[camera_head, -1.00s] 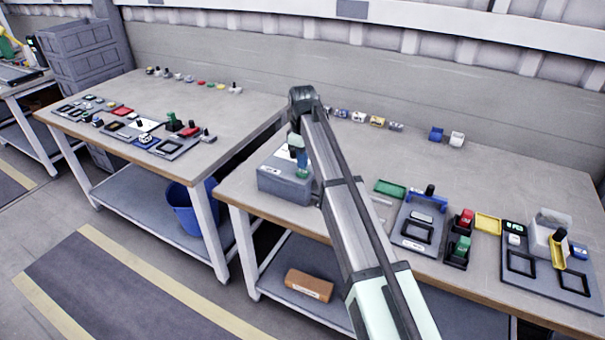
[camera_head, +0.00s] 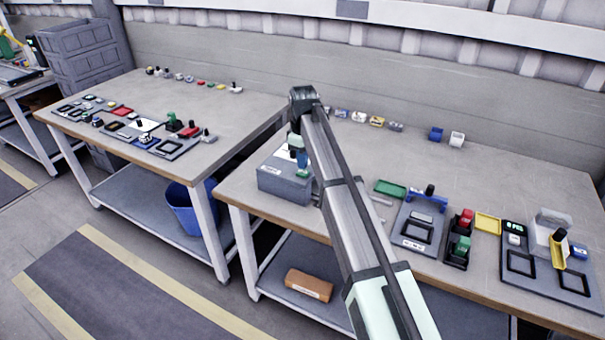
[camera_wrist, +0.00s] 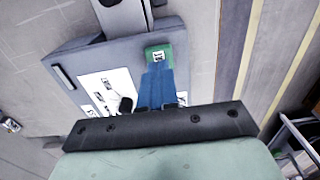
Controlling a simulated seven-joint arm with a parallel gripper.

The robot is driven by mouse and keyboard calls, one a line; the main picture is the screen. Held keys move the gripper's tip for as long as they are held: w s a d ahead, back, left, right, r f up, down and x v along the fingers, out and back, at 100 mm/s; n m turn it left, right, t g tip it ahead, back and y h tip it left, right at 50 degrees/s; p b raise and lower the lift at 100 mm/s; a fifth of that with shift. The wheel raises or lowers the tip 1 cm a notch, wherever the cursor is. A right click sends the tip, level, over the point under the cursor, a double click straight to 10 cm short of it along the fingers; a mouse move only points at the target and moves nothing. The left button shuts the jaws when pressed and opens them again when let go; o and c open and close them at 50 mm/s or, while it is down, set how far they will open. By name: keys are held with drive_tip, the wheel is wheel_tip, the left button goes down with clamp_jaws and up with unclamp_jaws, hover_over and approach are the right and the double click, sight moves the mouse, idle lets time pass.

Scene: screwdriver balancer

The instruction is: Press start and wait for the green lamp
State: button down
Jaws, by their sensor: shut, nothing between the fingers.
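A grey box (camera_head: 283,187) stands at the left front of the near table; in the wrist view its top (camera_wrist: 82,55) carries white labelled panels (camera_wrist: 105,90). A green block with a white label (camera_wrist: 158,55), likely the start button, sits on the box top. It also shows in the head view (camera_head: 302,173). My gripper (camera_wrist: 157,75) is shut and empty, its blue fingers reaching over the lower edge of the green block. I cannot tell whether they touch it. A dark knob (camera_wrist: 125,104) stands left of the fingers. I cannot make out a lit green lamp.
Right of my arm are a grey fixture with a blue bracket (camera_head: 426,203), red and green blocks in black holders (camera_head: 461,238), a yellow tray (camera_head: 487,223) and a grey board (camera_head: 549,283). Small parts line the back.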

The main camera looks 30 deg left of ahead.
drive_tip(key=shift+f, duration=0.95)
idle(1.0)
drive_tip(key=shift+r, duration=3.5)
wheel_tip(320, 180, up, 6)
hover_over(303, 171)
drive_tip(key=shift+s, duration=0.15)
